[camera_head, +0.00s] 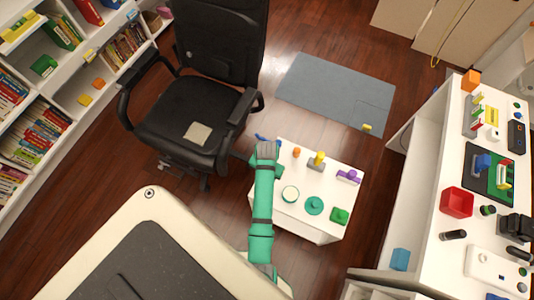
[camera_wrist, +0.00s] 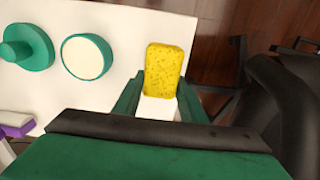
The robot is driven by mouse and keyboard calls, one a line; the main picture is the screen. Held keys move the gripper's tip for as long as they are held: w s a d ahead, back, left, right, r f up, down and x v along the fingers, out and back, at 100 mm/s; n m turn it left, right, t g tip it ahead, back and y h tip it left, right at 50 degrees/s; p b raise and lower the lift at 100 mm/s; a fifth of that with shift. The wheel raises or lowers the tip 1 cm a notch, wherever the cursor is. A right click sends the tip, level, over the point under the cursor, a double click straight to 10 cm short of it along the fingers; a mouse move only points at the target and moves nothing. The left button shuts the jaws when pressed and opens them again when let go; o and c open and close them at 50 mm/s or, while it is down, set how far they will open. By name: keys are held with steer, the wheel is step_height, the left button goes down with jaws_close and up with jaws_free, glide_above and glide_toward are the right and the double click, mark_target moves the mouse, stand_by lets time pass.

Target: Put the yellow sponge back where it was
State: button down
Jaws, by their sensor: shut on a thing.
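The yellow sponge (camera_wrist: 164,70) is between the two green fingers of my gripper (camera_wrist: 162,82) in the wrist view, and the gripper is shut on it. Behind it are the white top of a small table (camera_wrist: 122,20) and the table's edge. I cannot tell whether the sponge touches the table. In the head view my gripper (camera_head: 266,148) is over the left part of the small white table (camera_head: 328,238), and the sponge is hidden beneath it.
The table holds a cream-topped round thing (camera_head: 290,193), a green disc with a knob (camera_head: 314,205), a green block (camera_head: 340,215), a purple thing (camera_head: 348,176), an orange cylinder (camera_head: 297,152) and a yellow-and-grey thing (camera_head: 318,158). A black chair (camera_head: 185,115) stands close at left.

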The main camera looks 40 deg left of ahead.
steer(key=shift+f, duration=0.6)
steer(key=shift+f, duration=0.1)
steer(key=c, duration=1.1)
jaws_free()
